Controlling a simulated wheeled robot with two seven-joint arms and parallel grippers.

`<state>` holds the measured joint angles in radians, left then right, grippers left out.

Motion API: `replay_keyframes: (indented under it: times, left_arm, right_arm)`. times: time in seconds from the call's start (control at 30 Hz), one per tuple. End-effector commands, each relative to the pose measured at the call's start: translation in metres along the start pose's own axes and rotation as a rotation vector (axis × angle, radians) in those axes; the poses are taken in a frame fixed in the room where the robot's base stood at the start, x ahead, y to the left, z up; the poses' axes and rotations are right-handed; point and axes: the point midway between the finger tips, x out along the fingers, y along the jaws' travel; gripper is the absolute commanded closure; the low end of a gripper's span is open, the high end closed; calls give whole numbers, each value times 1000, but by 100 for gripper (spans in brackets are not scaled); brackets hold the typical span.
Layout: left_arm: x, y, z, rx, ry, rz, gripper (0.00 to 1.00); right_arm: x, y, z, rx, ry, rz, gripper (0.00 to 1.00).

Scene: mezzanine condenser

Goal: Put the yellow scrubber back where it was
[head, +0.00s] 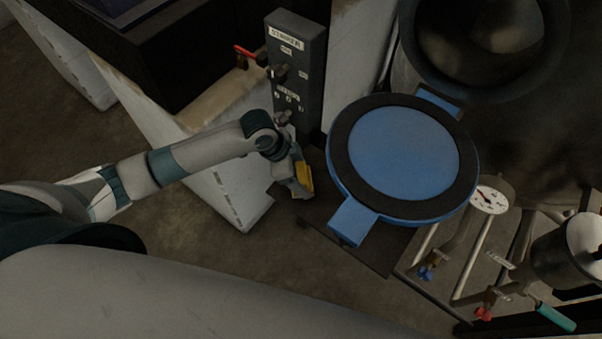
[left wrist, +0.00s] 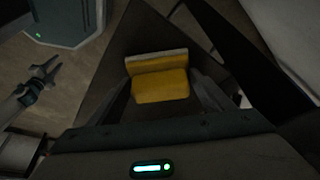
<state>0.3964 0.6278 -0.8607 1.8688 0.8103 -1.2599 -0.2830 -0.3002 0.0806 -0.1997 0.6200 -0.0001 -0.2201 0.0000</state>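The yellow scrubber (left wrist: 160,85) is a yellow block with a pale layer along one long side. It lies between the two fingers of my left gripper (left wrist: 161,80) in the left wrist view, with a finger against each end, so the gripper looks shut on it. In the head view, my left gripper (head: 300,185) points down beside the blue round lid, and the scrubber (head: 304,177) shows as a yellow strip at its fingers, partly hidden. My right gripper (left wrist: 52,76) shows small in the left wrist view, with its fingers apart and empty.
The blue round lid (head: 405,155) with a black ring stands just right of my left gripper. A grey labelled control box (head: 297,65) with a red-handled valve (head: 243,51) stands behind. A gauge (head: 488,198) and pipes are at right. A dark plate (head: 318,215) lies below the gripper.

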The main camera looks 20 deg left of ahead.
Motion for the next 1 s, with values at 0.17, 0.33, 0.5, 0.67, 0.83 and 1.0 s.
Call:
replay_keyframes:
  times: [0.17,0.33,0.5,0.67,0.83,1.0]
  left_arm:
    - [0,0,0,0,0,0,19]
    - [0,0,0,0,0,0,19]
    - [-6,0,-1,0,1,-1,19]
    - [-21,-1,-1,1,2,-2,19]
    - [-48,-1,0,2,2,-3,19]
    - [-79,-1,-1,2,2,-3,19]
  right_arm:
    - [0,0,0,0,0,0,69]
    - [0,0,0,0,1,0,69]
    - [1,0,0,0,1,0,69]
    - [6,0,0,0,1,0,69]
    - [12,0,0,0,1,0,69]
    - [19,0,1,0,1,0,69]
